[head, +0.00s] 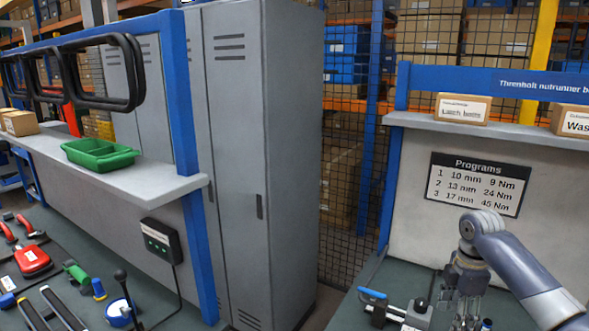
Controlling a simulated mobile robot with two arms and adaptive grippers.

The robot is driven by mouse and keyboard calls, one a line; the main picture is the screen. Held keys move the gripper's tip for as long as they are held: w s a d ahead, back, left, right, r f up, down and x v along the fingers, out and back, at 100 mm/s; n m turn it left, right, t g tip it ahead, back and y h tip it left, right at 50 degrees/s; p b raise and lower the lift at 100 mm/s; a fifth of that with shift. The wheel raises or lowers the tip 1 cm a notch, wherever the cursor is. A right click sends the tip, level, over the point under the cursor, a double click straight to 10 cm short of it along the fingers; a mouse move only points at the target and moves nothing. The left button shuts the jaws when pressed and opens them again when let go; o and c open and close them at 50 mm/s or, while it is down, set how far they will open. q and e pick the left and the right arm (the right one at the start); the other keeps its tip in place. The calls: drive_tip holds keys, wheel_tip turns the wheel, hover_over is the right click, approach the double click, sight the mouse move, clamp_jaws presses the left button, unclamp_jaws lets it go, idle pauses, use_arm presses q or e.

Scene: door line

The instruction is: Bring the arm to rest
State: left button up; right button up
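My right arm comes in from the lower right, and its gripper (465,306) points down over the right-hand bench (356,312). Its fingers run down to the bottom edge of the picture, so I cannot tell whether they are open or shut or hold anything. Below and left of it are a blue-handled tool (373,297) and a dark-knobbed grey fixture (418,312), partly cut off. My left gripper is not in view.
Grey lockers (265,150) stand between the two benches. A "Programs" board (478,184) hangs behind my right gripper, under a shelf with cardboard boxes (462,108).

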drive_tip(key=s+a+f+m, duration=0.1)
drive_tip(key=s+a+f, duration=0.3)
drive_tip(key=a+f, duration=0.3)
drive_tip(key=s+a+f+m, duration=0.1)
drive_tip(key=s+a+f, duration=0.4)
drive_tip(key=a+f, duration=0.25)
drive_tip(key=s+a+f+m+t+y, duration=0.15)
drive_tip(key=s+a+f+m, duration=0.3)
drive_tip(key=s, duration=0.45)
drive_tip(key=s+d+r+m+t+h, duration=0.1)
drive_tip(key=s+r+m, duration=0.1)
drive_tip(key=s+m, duration=0.35)
drive_tip(key=s+d+r+m+t, duration=0.1)
drive_tip(key=s+r+m, duration=0.15)
drive_tip(key=s, duration=0.65)
wheel_tip(320, 180, down, 31)
drive_tip(key=s+g+b, duration=0.1)
drive_tip(key=s+b, duration=0.2)
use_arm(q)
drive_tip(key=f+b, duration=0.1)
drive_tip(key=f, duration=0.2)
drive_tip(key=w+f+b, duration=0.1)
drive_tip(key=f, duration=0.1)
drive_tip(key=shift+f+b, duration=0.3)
use_arm(e)
drive_tip(key=s+d+f+g, duration=0.1)
drive_tip(key=s+d+f, duration=0.2)
drive_tip(key=s+f, duration=1.3)
drive_tip(key=shift+s+d+f, duration=0.15)
drive_tip(key=shift+f, duration=0.6)
